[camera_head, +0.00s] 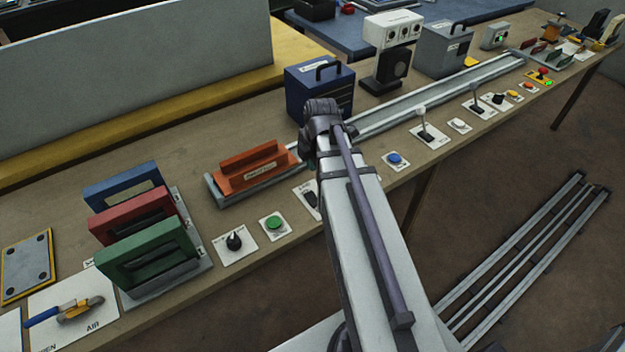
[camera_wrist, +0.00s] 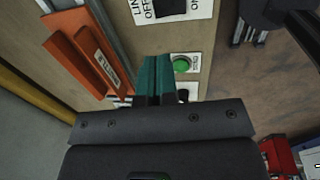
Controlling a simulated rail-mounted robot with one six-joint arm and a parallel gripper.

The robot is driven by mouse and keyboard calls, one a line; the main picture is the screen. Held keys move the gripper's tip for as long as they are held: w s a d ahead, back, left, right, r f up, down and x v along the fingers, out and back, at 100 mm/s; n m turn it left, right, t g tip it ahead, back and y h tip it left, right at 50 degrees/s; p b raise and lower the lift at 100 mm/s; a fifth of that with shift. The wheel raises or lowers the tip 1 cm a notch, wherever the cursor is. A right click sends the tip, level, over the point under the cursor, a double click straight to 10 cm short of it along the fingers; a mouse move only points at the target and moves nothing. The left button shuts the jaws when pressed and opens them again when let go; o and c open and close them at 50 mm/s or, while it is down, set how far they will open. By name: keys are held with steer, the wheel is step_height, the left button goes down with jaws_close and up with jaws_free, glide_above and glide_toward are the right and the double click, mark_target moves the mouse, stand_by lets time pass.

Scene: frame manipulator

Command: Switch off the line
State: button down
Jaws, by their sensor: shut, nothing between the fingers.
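My gripper (camera_wrist: 155,62) is shut and empty, its teal fingers together in the wrist view. In the head view my arm hides most of it. Ahead of the fingertips is a white plate with a black rocker switch (camera_wrist: 172,7) and lettering that partly reads OFF. The plate is cut by the top edge. The same switch (camera_head: 312,199) shows in the head view, partly behind my arm. A green button (camera_wrist: 181,64) on a white plate lies just right of the fingers. It also shows in the head view (camera_head: 273,222). I cannot tell the rocker's position.
An orange handled block (camera_head: 250,167) sits in a rail left of the gripper. A black rotary knob (camera_head: 234,241), a blue button (camera_head: 395,158) and a lever switch (camera_head: 424,128) line the bench's front edge. Blue, red and green frames (camera_head: 150,250) stand at the left.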

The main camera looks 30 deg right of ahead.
mark_target(311, 195)
steer(key=f+b, duration=0.4)
steer(key=w+f+b, duration=0.1)
steer(key=f+b, duration=0.7)
steer(key=f, duration=0.1)
steer(key=shift+w+f+b, duration=0.1)
steer(key=shift+w+b, duration=0.2)
steer(key=shift+w, duration=0.1)
steer(key=shift+f, duration=0.2)
steer(key=shift+a, duration=0.1)
steer(key=shift+r, duration=0.1)
steer(key=shift+w, duration=0.1)
steer(key=shift+w+f+g+b, duration=0.2)
steer(key=shift+f+g+b, duration=0.15)
steer(key=shift+b, duration=0.1)
steer(key=shift+s+r, duration=0.1)
steer(key=shift+s, duration=0.2)
